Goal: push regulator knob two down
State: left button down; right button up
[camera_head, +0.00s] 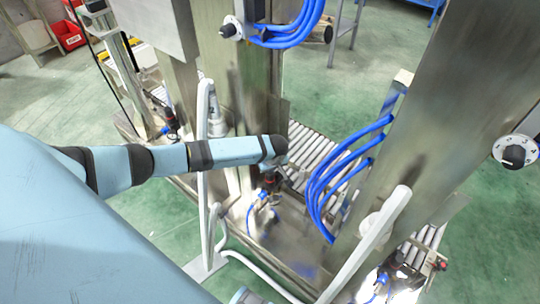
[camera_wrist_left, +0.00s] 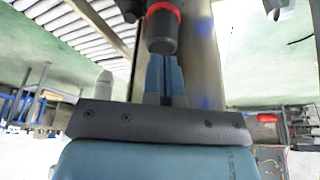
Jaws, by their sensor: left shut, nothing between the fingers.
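In the left wrist view, a black regulator knob (camera_wrist_left: 162,32) with a red ring around it is at top centre. My left gripper (camera_wrist_left: 165,62) is shut and empty, with its fingertips right at the free end of this knob. I cannot tell whether they touch it. In the head view, my left arm reaches to the middle, and a dark regulator (camera_head: 268,181) with a blue fitting shows just below its wrist. The left fingers are hidden there. Similar regulators stand at the left (camera_head: 171,122) and lower right (camera_head: 384,279). My right gripper is not in view.
Steel columns (camera_head: 433,120) and white upright bars (camera_head: 203,150) stand close around the arm. Blue hoses (camera_head: 330,175) loop right of it. A roller conveyor (camera_head: 312,152) runs behind. Dial knobs (camera_head: 515,154) sit on the columns. Green floor lies open beyond.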

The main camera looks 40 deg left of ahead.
pick_arm(q)
jog(key=shift+f+b, duration=0.3)
jog(key=shift+f, duration=0.45)
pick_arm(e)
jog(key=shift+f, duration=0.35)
pick_arm(q)
notch_tip(320, 180, up, 3)
jog(key=p, duration=0.3)
jog(key=shift+f, duration=0.1)
notch_tip(320, 180, up, 2)
jog(key=p, duration=0.2)
jog(key=shift+p, duration=0.3)
jog(key=shift+r+p, duration=0.75)
jog(key=shift+p, duration=0.1)
jog(key=shift+f, duration=0.1)
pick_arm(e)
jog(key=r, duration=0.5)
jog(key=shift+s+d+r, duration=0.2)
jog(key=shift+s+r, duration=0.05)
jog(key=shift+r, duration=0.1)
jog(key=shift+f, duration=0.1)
